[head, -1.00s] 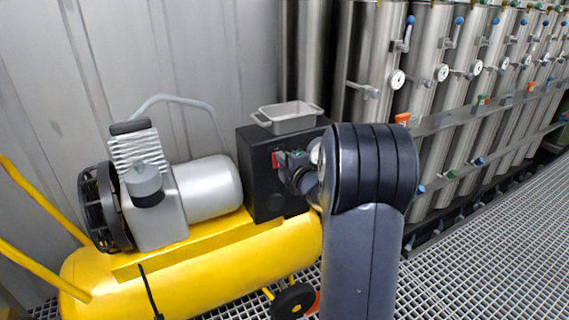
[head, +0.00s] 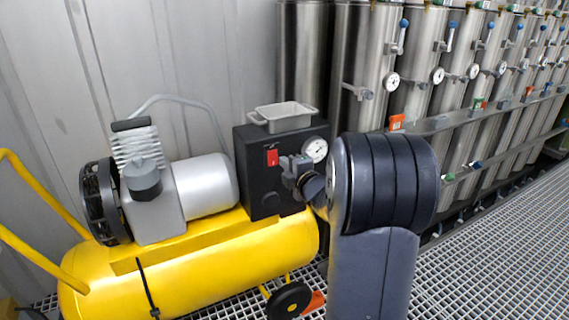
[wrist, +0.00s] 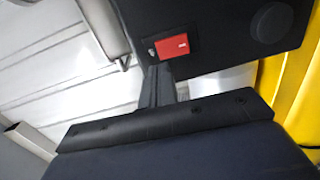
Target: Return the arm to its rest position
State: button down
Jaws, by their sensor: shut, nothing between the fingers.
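My gripper (head: 286,164) is shut and empty in the head view, in front of the black control box (head: 248,185). Its fingers point left, just right of the red switch (head: 271,157), and look apart from it. In the wrist view the closed fingers of my gripper (wrist: 157,75) reach up toward the lower left of the red switch (wrist: 174,46). My arm, with its dark upper joint, stands in the right middle of the head view and hides part of the floor and cylinders.
A yellow compressor tank (head: 200,260) with a grey motor (head: 205,187) lies at left. A grey tray (head: 284,124) and a round gauge (head: 315,150) are on the box. Several steel vessels (head: 362,60) line the back right. Grating floor (head: 480,255) at right is clear.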

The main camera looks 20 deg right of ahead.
jog(key=s+r, duration=0.1)
jog(key=s, duration=0.7)
jog(key=shift+d+p, duration=0.2)
jog(key=shift+p, duration=0.15)
